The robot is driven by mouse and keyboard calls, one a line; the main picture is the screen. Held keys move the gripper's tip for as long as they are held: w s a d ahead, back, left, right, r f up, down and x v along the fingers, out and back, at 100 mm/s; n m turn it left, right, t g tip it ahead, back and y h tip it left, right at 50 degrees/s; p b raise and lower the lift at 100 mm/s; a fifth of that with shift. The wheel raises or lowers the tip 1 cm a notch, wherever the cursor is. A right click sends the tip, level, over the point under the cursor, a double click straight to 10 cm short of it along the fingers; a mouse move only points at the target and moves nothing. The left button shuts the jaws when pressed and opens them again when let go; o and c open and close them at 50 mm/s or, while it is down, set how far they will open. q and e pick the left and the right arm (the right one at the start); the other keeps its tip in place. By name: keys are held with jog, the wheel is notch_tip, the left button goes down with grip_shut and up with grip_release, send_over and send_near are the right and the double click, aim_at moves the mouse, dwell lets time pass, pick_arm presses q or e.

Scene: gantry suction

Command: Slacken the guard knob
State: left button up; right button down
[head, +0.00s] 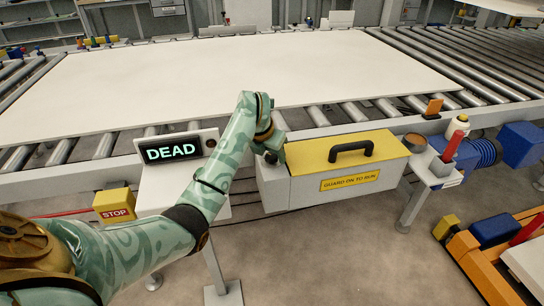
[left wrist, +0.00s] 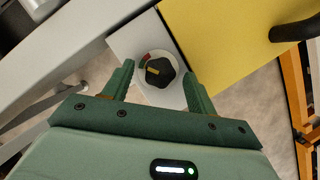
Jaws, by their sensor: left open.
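The guard knob (left wrist: 161,72) is black and lobed, with a yellow pointer bar, on a pale round dial with a red patch at its upper left. In the left wrist view my left gripper (left wrist: 159,76) is open, one finger on each side of the knob with visible gaps. In the head view my left gripper (head: 270,146) is at the guard's left end and mostly hides the knob. My right gripper is not in view.
A display (head: 175,150) reads "DEAD", and a yellow STOP box (head: 116,205) is at left. A large white sheet (head: 240,70) lies on the rollers behind. A red-handled item (head: 450,148) stands right.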

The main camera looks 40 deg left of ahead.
pick_arm(q)
jog(key=c, duration=1)
jog(key=shift+d+n, duration=0.1)
jog(key=shift+n, duration=0.2)
jog(key=shift+d+n+y+p, duration=0.1)
jog(key=shift+n+y+p, duration=0.2)
jog(key=shift+n+p, duration=0.3)
jog(key=shift+n+y, duration=0.3)
jog(key=shift+n, duration=0.4)
jog(key=shift+w+d+f+n+g+y, duration=0.1)
jog(key=shift+n+g+y, duration=0.2)
jog(key=shift+n, duration=0.65)
jog(key=shift+w+n+g+y, duration=0.1)
jog(key=shift+n+g+y, duration=0.15)
jog(key=shift+n, duration=0.7)
